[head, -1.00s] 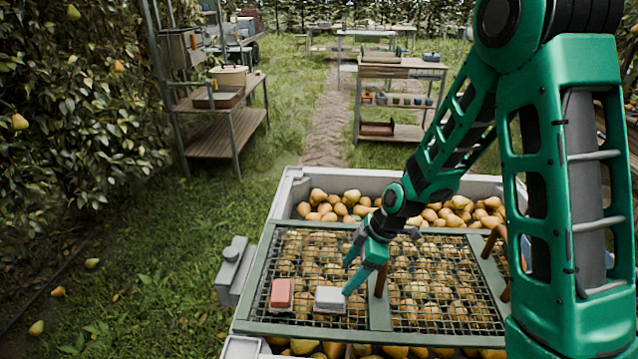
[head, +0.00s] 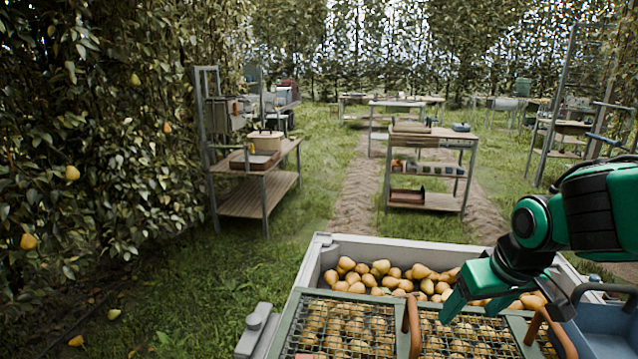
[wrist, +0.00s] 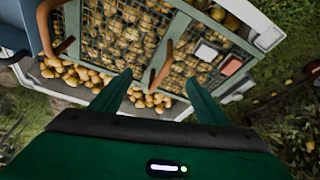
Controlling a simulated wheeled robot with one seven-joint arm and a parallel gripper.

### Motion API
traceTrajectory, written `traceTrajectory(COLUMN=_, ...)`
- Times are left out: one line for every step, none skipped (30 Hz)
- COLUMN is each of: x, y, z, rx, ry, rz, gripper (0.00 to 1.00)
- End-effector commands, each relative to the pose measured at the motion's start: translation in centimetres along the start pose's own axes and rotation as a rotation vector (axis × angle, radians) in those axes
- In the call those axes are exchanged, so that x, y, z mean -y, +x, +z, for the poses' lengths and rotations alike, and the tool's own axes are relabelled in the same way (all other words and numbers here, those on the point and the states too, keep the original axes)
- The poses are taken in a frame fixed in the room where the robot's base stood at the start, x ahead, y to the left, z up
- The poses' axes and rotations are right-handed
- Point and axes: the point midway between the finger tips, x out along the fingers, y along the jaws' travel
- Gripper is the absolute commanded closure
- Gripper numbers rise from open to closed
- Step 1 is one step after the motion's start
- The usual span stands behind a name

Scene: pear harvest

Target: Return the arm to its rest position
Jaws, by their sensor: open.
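My green gripper (head: 455,304) is in the lower right of the head view, in front of the pear crate, with my arm folded in from the right edge. In the wrist view my gripper (wrist: 157,82) has its two fingers wide apart with nothing between them. Below it is the mesh cover (wrist: 185,20) of the crate, seen from above. A white block (wrist: 206,52) and a red block (wrist: 231,65) rest on the mesh, apart from the fingers.
The pale crate (head: 375,247) holds many pears (head: 395,278). Brown curved handles (head: 411,325) stand up from its cover. A blue bin (head: 600,330) is at the lower right. Shelves (head: 260,200) and a wooden rack (head: 425,200) stand beyond on grass. Pear trees (head: 100,150) line the left.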

Motion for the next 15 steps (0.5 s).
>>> traceTrajectory(x=-0.6, y=-1.2, z=0.4, rx=-0.017, ry=0.06, rz=0.02, gripper=0.31)
traceTrajectory(x=-0.9, y=-1.7, z=0.8, rx=-0.024, ry=0.099, rz=0.031, gripper=0.31)
traceTrajectory(x=-2.1, y=-2.1, z=1.7, rx=-0.006, ry=0.154, rz=0.048, gripper=0.31)
traceTrajectory(x=-3.4, y=-2.2, z=3.0, rx=0.027, ry=0.193, rz=0.061, gripper=0.31)
traceTrajectory(x=-4.4, y=-2.4, z=4.2, rx=0.057, ry=0.231, rz=0.072, gripper=0.31)
traceTrajectory(x=-5.7, y=-2.8, z=5.9, rx=0.096, ry=0.282, rz=0.085, gripper=0.31)
traceTrajectory(x=-6.5, y=-3.0, z=7.1, rx=0.124, ry=0.319, rz=0.092, gripper=0.31)
traceTrajectory(x=-7.3, y=-3.4, z=8.4, rx=0.152, ry=0.359, rz=0.1, gripper=0.31)
traceTrajectory(x=-8.2, y=-3.8, z=10.0, rx=0.187, ry=0.41, rz=0.106, gripper=0.31)
traceTrajectory(x=-8.7, y=-4.1, z=11.2, rx=0.213, ry=0.448, rz=0.11, gripper=0.31)
traceTrajectory(x=-9.2, y=-4.5, z=12.4, rx=0.239, ry=0.484, rz=0.112, gripper=0.31)
traceTrajectory(x=-9.6, y=-4.9, z=13.9, rx=0.27, ry=0.529, rz=0.113, gripper=0.31)
traceTrajectory(x=-9.8, y=-5.2, z=14.8, rx=0.291, ry=0.559, rz=0.113, gripper=0.31)
traceTrajectory(x=-10.0, y=-5.5, z=15.7, rx=0.31, ry=0.586, rz=0.111, gripper=0.31)
traceTrajectory(x=-10.1, y=-5.8, z=16.6, rx=0.331, ry=0.615, rz=0.111, gripper=0.31)
